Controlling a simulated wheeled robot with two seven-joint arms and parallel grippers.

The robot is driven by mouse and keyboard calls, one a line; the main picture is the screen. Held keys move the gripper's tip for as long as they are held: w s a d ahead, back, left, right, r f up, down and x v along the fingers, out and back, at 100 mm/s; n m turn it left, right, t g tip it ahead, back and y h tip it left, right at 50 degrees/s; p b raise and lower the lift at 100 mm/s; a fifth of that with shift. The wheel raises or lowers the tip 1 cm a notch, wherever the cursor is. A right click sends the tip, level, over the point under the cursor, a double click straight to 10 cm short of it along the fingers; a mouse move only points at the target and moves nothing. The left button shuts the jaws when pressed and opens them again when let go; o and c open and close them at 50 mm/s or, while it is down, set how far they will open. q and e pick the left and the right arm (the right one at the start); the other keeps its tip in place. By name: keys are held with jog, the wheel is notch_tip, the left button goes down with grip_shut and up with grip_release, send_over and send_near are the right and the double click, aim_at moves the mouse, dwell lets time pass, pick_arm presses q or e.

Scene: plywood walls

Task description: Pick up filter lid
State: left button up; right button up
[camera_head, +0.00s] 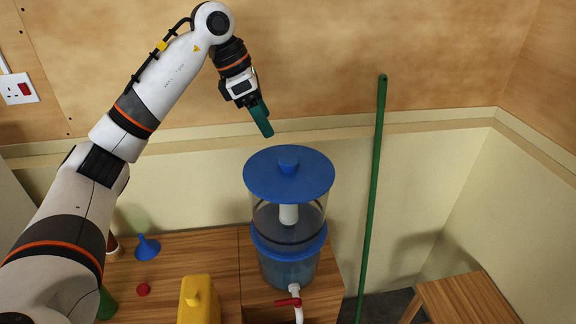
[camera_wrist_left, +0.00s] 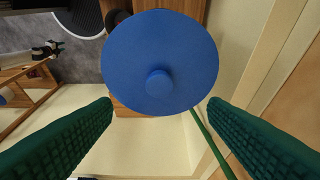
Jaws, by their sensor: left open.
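The filter lid (camera_head: 264,178) is a blue round disc with a small knob (camera_head: 288,163) on top. It sits on a clear water filter (camera_head: 289,230) with a blue middle band and a red tap. In the left wrist view the lid (camera_wrist_left: 190,62) fills the upper middle, its knob (camera_wrist_left: 159,83) facing the camera. My left gripper (camera_head: 262,122) has green fingers and is above and slightly left of the knob, apart from it. In the left wrist view its fingers (camera_wrist_left: 158,128) are wide apart with nothing between them. My right gripper is not in view.
A wooden table (camera_head: 222,250) bears the filter, a yellow container (camera_head: 200,302), a blue funnel (camera_head: 147,247) and a red cap (camera_head: 143,289). A green pole (camera_head: 374,180) leans on the wall right of the filter. A wooden stool (camera_head: 468,299) stands at lower right.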

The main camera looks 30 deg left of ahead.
pick_arm(q)
jog(key=p, duration=0.2)
send_over(289, 159)
jog(key=s+a, duration=0.2)
jog(key=a, duration=0.1)
jog(key=f, duration=0.5)
jog(key=shift+d+f, duration=0.2)
jog(key=shift+f, duration=0.05)
jog(key=p+x, duration=0.2)
jog(key=x, duration=0.1)
jog(key=p+x, duration=0.1)
jog(key=shift+w+d+f, duration=0.25)
jog(key=shift+d, duration=0.15)
jog(key=shift+w+f, duration=0.1)
jog(key=shift+f, duration=0.3)
jog(key=c, duration=1.1)
jog(key=shift+c, duration=0.2)
jog(key=shift+r, duration=0.15)
